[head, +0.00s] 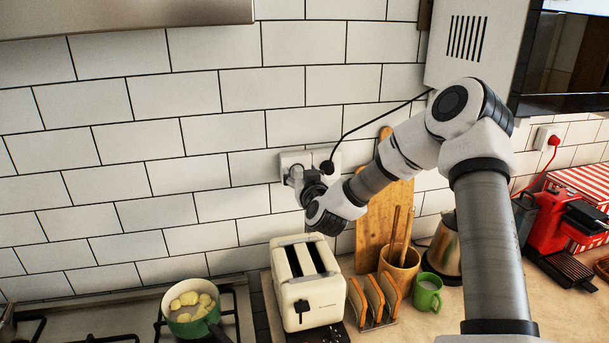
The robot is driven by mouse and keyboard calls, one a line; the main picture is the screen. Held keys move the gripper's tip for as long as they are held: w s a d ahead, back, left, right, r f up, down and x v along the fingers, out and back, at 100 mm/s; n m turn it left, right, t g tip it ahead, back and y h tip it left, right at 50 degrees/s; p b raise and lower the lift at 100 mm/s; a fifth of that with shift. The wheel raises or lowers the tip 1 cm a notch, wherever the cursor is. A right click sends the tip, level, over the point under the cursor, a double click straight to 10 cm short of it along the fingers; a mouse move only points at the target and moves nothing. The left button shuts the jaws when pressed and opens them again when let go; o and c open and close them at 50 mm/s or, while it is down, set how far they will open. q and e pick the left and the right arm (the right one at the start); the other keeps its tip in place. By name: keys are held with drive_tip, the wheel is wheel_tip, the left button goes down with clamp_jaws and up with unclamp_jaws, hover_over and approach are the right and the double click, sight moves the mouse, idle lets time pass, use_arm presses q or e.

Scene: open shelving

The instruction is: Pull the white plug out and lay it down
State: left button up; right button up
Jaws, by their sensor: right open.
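My right gripper (296,177) is open at the white double wall socket (291,158), above the toaster. Its fingers are against or just in front of the left half of the socket. I cannot make out the white plug; the gripper covers that part of the socket. A black plug (327,167) sits in the right half, close beside the gripper, and its black cable runs up to the right. My left gripper is not in view.
Below stands a cream toaster (308,285), with a toast rack (375,299), utensil pot (400,270) and green mug (428,292) to its right. A wooden board (378,220) leans on the wall. A pot (190,312) sits on the hob at left.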

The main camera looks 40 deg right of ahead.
sight(300, 174)
drive_tip(key=w+d, duration=0.1)
drive_tip(key=w+d+f, duration=0.1)
drive_tip(key=w, duration=0.1)
drive_tip(key=shift+f, duration=0.15)
drive_tip(key=shift+s+a+r, duration=0.3)
drive_tip(key=shift+s+r, duration=0.05)
drive_tip(key=shift+s, duration=0.05)
drive_tip(key=shift+c, duration=0.3)
drive_tip(key=c, duration=0.6)
clamp_jaws()
drive_tip(key=shift+c, duration=1.6)
unclamp_jaws()
clamp_jaws()
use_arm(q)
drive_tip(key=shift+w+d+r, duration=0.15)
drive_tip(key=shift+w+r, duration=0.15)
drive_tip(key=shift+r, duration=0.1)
use_arm(e)
drive_tip(key=shift+f, duration=0.1)
